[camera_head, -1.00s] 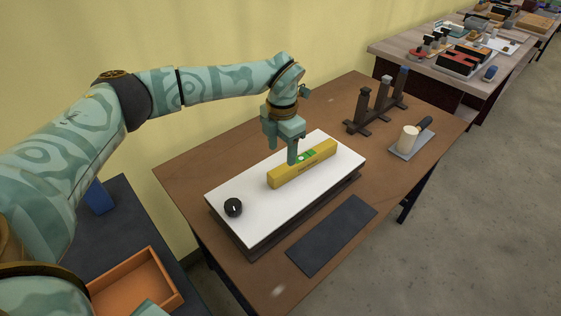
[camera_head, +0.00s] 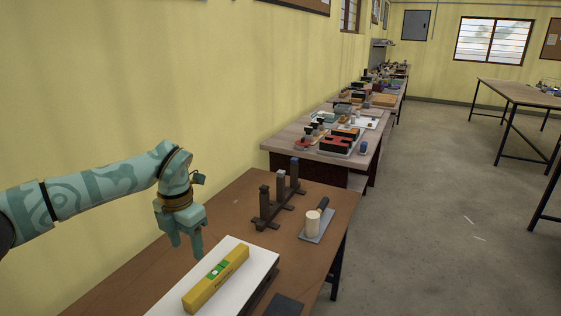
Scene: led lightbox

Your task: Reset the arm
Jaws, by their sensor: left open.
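My left arm comes in from the left edge, patterned in teal. My left gripper (camera_head: 187,243) points down with its fingers apart and nothing between them. It hangs behind and above the yellow spirit level (camera_head: 217,279), apart from it. The level lies on the white-topped lightbox (camera_head: 240,252), whose near part is cut off by the bottom edge. My right gripper is not in view.
A dark rack with upright posts (camera_head: 279,198) stands on the brown table (camera_head: 250,190). Right of it, a pale cylinder (camera_head: 313,222) sits on a grey plate. A dark mat (camera_head: 284,305) shows at the bottom.

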